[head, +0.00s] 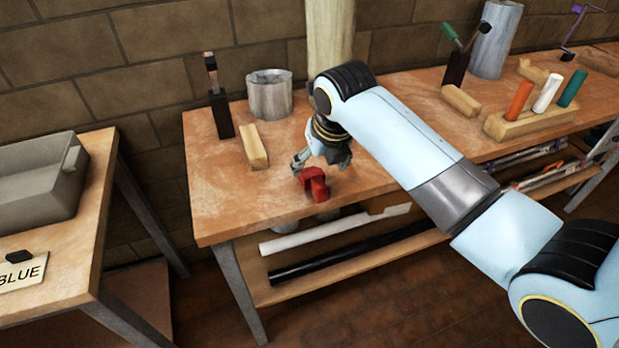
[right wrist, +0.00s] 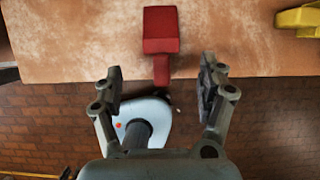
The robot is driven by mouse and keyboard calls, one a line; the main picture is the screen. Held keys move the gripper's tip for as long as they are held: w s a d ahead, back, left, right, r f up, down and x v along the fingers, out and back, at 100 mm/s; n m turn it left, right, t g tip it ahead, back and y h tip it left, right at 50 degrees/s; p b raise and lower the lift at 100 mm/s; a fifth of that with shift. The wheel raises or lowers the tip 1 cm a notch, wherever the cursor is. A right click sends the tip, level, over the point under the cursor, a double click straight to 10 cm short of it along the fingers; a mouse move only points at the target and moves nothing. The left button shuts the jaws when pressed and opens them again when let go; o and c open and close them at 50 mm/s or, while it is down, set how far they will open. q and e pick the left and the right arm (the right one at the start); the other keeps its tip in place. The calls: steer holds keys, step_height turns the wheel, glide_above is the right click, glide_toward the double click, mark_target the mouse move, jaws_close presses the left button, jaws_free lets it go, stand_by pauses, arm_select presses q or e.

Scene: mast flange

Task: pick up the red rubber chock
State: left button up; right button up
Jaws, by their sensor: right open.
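The red rubber chock (head: 314,183) lies on the wooden workbench (head: 225,210) near its front edge. In the right wrist view the chock (right wrist: 161,38) shows a wide block and a narrower part pointing toward my gripper. My right gripper (head: 322,162) is close by the chock, just behind it in the head view. In the right wrist view my right gripper (right wrist: 160,82) is open, with the narrow end of the chock lined up between the fingers, near the tips. I cannot tell whether they touch. My left gripper is not in view.
A wood block (head: 253,146), a dark block with an upright tool (head: 220,115) and a grey cylinder (head: 269,94) stand behind. A wood rack with colored pegs (head: 520,123) is right. A yellow part (right wrist: 298,18) shows in the wrist view. A grey bin (head: 35,185) sits on the left table.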

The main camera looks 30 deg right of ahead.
mark_target(314, 176)
steer(key=shift+x, duration=1.05)
steer(key=x, duration=0.5)
steer(key=shift+w+d, duration=0.1)
steer(key=shift+w, duration=0.15)
steer(key=c, duration=1.3)
